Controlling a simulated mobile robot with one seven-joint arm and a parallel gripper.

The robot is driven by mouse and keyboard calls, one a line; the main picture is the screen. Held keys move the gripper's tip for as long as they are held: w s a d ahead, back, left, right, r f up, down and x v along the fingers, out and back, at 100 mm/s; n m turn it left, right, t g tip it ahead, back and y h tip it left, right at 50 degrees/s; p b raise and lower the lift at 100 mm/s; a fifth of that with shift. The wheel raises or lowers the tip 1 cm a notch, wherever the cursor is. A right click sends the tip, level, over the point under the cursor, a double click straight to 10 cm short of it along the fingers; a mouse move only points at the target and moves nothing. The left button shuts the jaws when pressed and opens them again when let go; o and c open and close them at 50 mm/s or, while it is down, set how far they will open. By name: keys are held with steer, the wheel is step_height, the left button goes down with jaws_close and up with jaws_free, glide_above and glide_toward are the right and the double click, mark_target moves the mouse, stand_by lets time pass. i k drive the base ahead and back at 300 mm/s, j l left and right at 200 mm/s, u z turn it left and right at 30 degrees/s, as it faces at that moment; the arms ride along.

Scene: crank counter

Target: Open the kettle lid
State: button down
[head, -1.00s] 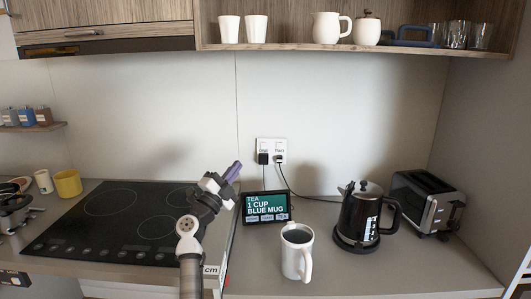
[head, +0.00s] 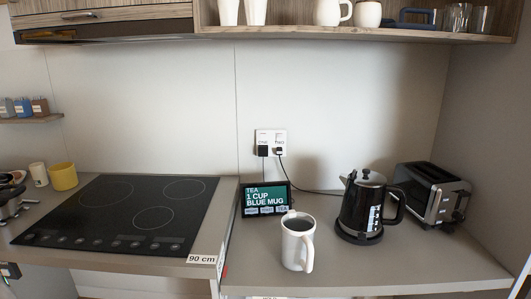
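The kettle (head: 361,208) is black and stands upright on its base on the right part of the counter. Its spout points left and its handle is on the right. The kettle lid (head: 367,178), with a small knob on top, sits on the kettle and looks shut. My gripper is not in the head view now, so its state and place are hidden.
A white mug (head: 297,246) with dark contents stands in front of a small screen (head: 266,198) reading "TEA 1 CUP BLUE MUG". A toaster (head: 434,193) stands close right of the kettle. A black cooktop (head: 118,215) lies left. Shelf (head: 300,33) overhead.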

mark_target(367, 178)
steer(key=i+l, duration=0.1)
steer(key=l, duration=0.4)
steer(key=i+l, duration=0.1)
steer(key=l, duration=0.45)
steer(key=i+l, duration=0.1)
steer(key=l, duration=0.4)
